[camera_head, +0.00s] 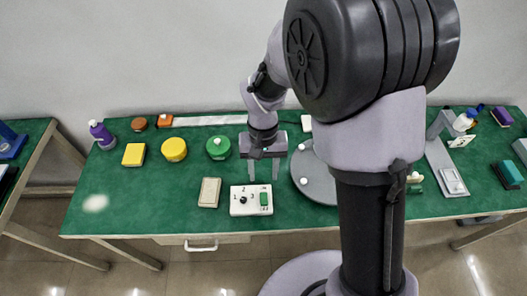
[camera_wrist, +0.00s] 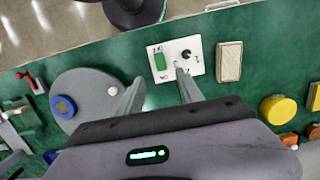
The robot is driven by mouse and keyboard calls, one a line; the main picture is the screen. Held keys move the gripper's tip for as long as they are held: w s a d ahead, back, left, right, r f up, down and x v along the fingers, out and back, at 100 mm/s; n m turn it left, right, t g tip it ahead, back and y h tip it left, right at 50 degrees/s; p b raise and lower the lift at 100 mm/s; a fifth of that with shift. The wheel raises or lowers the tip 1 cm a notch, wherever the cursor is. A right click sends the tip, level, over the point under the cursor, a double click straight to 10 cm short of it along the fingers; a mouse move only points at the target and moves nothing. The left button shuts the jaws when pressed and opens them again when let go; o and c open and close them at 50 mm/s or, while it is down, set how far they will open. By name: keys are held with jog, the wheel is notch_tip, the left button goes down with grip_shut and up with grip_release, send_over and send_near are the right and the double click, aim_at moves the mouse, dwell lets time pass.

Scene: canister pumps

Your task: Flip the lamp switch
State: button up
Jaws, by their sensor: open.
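No switch is plainly marked as the lamp's. A white panel (camera_head: 251,200) on the green bench has a black knob (camera_head: 243,200) with numbers and a green switch-like part (camera_head: 264,198). A grey lamp-like stand (camera_head: 441,150) at the right has a white plate (camera_head: 453,182) on its base, possibly a switch. A beige rectangular plate (camera_head: 209,192) lies left of the panel. My gripper (camera_head: 263,178) is open and empty, pointing down just behind the panel. In the wrist view, its fingertips (camera_wrist: 159,78) appear near the panel (camera_wrist: 172,75), apparently apart from it.
A grey round disc (camera_head: 316,190) lies right of the gripper. Yellow (camera_head: 174,150) and green (camera_head: 219,148) round items, a yellow block (camera_head: 134,155) and a purple bottle (camera_head: 101,134) stand at the left. My arm hides part of the bench. The bench's front left is mostly clear.

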notch_tip(320, 180, up, 6)
jog(key=p, duration=0.1)
jog(key=shift+w+r, duration=0.15)
jog(key=shift+w, duration=0.3)
